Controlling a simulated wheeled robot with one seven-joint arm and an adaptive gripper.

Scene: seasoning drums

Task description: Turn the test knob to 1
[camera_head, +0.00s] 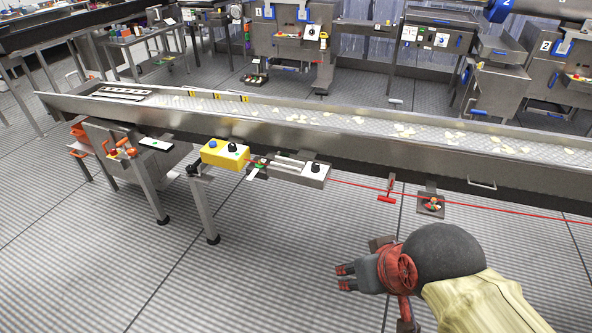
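Two black knobs show in the head view, and I cannot read any label or number at either. One black knob (232,147) stands on top of a yellow box (222,155) at the near side of the conveyor. The other black knob (315,168) stands at the right end of a grey panel (290,170). I cannot tell which is the test knob. My gripper (342,278) is at the lower right, well apart from both knobs, in front of the conveyor. Its two red-and-black fingertips point left with a gap between them, and nothing is between them.
A long conveyor (350,122) with pale pieces crosses the view. A red line (460,205) runs along its near side. A red T-shaped handle (388,190) and a small tray (431,212) hang below it. The grated floor (270,270) left of my gripper is clear.

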